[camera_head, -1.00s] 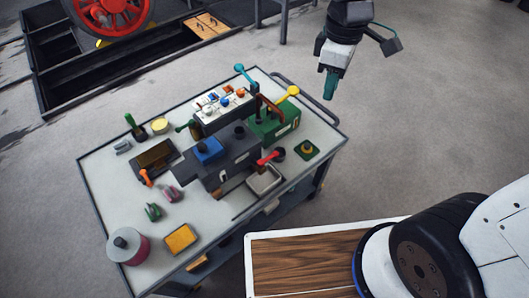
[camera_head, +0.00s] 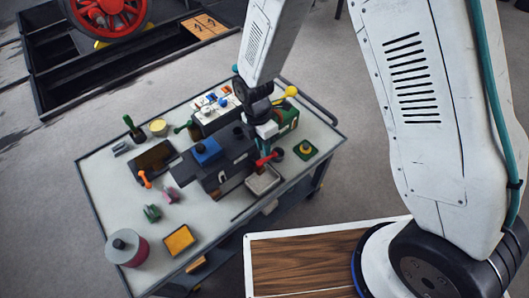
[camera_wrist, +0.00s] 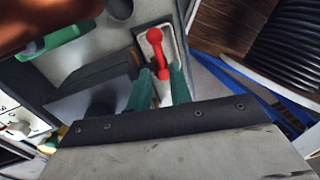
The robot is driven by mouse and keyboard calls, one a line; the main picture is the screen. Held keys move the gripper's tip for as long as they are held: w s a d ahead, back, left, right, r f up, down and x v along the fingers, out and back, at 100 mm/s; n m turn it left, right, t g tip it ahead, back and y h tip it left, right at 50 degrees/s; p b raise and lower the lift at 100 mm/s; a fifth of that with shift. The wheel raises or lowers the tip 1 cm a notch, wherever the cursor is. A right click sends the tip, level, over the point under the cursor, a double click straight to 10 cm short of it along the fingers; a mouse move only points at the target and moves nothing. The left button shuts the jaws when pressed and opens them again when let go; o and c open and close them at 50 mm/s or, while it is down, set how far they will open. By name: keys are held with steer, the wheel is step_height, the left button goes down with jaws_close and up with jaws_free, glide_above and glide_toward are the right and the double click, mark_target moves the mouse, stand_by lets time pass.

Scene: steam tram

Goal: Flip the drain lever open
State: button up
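The red drain lever (camera_head: 267,158) sticks out from the dark grey machine (camera_head: 215,172) on the cart, over a small metal tray (camera_head: 264,181). In the wrist view the lever (camera_wrist: 155,37) has a round knob at its outer end, with the tray (camera_wrist: 181,62) below it. My gripper (camera_wrist: 161,78) points down with its two teal fingers apart, one on each side of the lever's near end. I cannot tell whether either finger touches it. In the head view my arm hides much of the machine's back, and the fingers are hard to make out.
A green box (camera_head: 288,122) and a yellow-knobbed lever (camera_head: 290,91) stand close behind my gripper. A green block with a yellow button (camera_head: 305,149) sits to the right. A panel with coloured knobs (camera_head: 213,108) is behind. The cart's front left holds several small items.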

mark_target(267, 159)
steer(key=shift+s+d+f, duration=0.1)
steer(key=shift+s+f, duration=0.05)
steer(key=shift+f, duration=0.75)
steer(key=shift+s+d+f, duration=0.1)
steer(key=shift+s+f, duration=0.05)
steer(key=shift+f, duration=0.7)
jaws_close()
